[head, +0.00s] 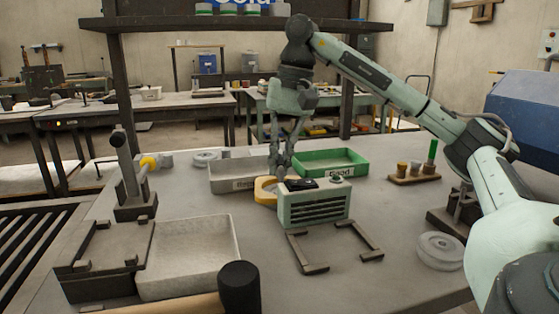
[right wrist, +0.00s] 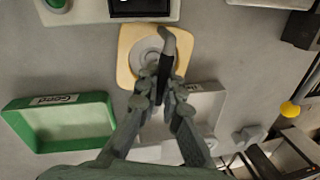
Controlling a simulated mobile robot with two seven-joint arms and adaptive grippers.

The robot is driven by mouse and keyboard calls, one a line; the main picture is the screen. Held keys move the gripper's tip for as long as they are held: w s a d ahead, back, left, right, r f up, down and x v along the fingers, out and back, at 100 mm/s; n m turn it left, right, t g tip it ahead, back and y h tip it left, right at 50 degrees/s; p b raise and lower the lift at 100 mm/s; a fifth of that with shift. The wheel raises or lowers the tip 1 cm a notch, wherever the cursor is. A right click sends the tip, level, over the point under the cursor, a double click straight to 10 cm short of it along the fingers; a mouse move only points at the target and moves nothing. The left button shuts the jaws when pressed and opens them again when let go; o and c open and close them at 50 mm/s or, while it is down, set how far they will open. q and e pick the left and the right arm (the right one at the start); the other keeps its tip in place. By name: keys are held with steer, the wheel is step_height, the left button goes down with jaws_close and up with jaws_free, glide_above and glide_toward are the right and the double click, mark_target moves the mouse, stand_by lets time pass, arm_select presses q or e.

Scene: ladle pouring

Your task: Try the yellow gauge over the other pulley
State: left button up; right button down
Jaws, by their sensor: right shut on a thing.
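The yellow gauge (head: 264,190) is a flat plate with a round opening, just behind the pale green box in the head view. My right gripper (right wrist: 165,86) is shut on the dark upright handle of the gauge (right wrist: 128,66). A grey pulley (right wrist: 148,48) shows inside the opening in the right wrist view; I cannot tell whether the gauge is around it or above it. Another grey pulley (head: 441,250) lies at the right of the table. My left gripper is not in view.
The grey Reject tray (head: 228,184) and green Good tray (head: 345,171) stand behind the gauge. The pale green box (head: 314,210) is close in front. A post stand (head: 130,180) and stone-coloured tray (head: 190,282) are at left. A peg rack (head: 413,178) stands at right.

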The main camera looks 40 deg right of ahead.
steer(key=c, duration=1.6)
jaws_free()
steer(key=shift+s+d+r, duration=0.2)
steer(key=shift+d+r, duration=0.05)
steer(key=shift+r, duration=1.75)
steer(key=shift+s+d+r, duration=0.25)
steer(key=shift+d+r, duration=0.05)
steer(key=shift+r, duration=1.65)
steer(key=shift+s+d+r, duration=0.2)
steer(key=shift+d+r, duration=0.05)
steer(key=shift+r, duration=1.75)
